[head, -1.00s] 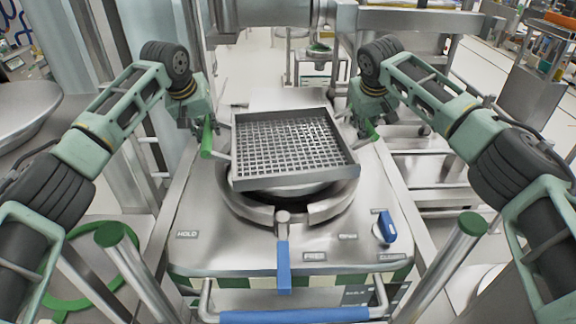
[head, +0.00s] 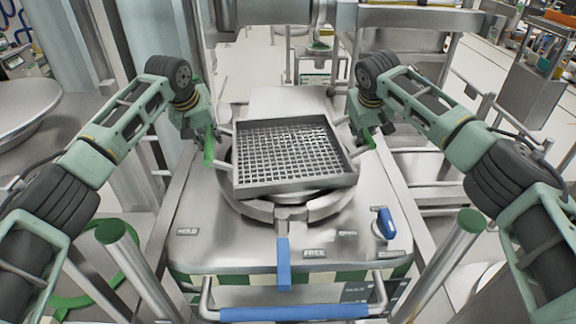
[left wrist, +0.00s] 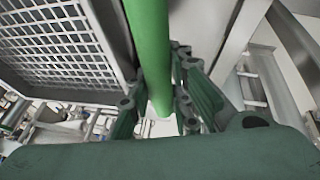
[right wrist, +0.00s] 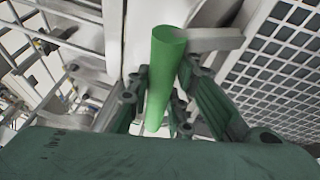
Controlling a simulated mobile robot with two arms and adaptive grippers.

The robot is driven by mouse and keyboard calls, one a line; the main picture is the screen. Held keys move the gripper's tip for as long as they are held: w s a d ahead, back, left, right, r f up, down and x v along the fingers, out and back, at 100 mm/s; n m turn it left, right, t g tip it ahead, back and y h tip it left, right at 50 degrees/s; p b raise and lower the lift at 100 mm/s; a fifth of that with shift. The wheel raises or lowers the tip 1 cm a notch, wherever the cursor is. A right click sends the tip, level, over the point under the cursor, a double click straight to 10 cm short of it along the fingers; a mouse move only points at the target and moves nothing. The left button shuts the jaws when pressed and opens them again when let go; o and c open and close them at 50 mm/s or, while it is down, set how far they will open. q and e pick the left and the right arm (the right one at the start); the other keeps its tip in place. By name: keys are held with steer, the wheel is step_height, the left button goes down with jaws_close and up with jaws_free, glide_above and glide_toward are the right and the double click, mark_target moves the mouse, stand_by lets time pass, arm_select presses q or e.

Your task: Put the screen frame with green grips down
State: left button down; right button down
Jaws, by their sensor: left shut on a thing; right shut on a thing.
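The screen frame (head: 296,189) is a grey square tray with a mesh floor. In the head view it is above the round metal ring (head: 262,210) on the cart, looking nearly level; I cannot tell if it touches. It shows in the left wrist view (left wrist: 62,42) and right wrist view (right wrist: 285,55). My left gripper (head: 206,136) is shut around the left green grip (left wrist: 150,45). My right gripper (head: 366,135) is shut around the right green grip (right wrist: 160,75). The ring's far part is hidden by the frame.
The cart top (head: 330,238) has a blue lever (head: 283,262) at its front middle and a blue knob (head: 386,223) at right. A blue handle bar (head: 295,314) crosses the cart's front. A metal bowl (head: 25,110) stands far left; metal racks stand behind and right.

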arm_select(q)
steer(key=shift+d+f, duration=0.15)
steer(key=shift+f, duration=0.2)
arm_select(e)
steer(key=shift+w+f, duration=0.1)
steer(key=shift+f, duration=0.25)
arm_select(q)
steer(key=c, duration=1.9)
jaws_free()
arm_select(e)
steer(key=c, duration=1.9)
jaws_free()
arm_select(q)
steer(key=o, duration=0.3)
steer(key=shift+s+r, duration=0.1)
steer(key=shift+s, duration=0.1)
arm_select(e)
steer(key=o, duration=0.3)
steer(key=shift+s+r, duration=0.1)
steer(key=shift+s, duration=0.2)
arm_select(q)
steer(key=shift+w, duration=0.15)
arm_select(e)
steer(key=shift+w, duration=0.15)
arm_select(q)
steer(key=v, duration=1.1)
steer(key=shift+r, duration=0.35)
arm_select(e)
steer(key=v, duration=1.2)
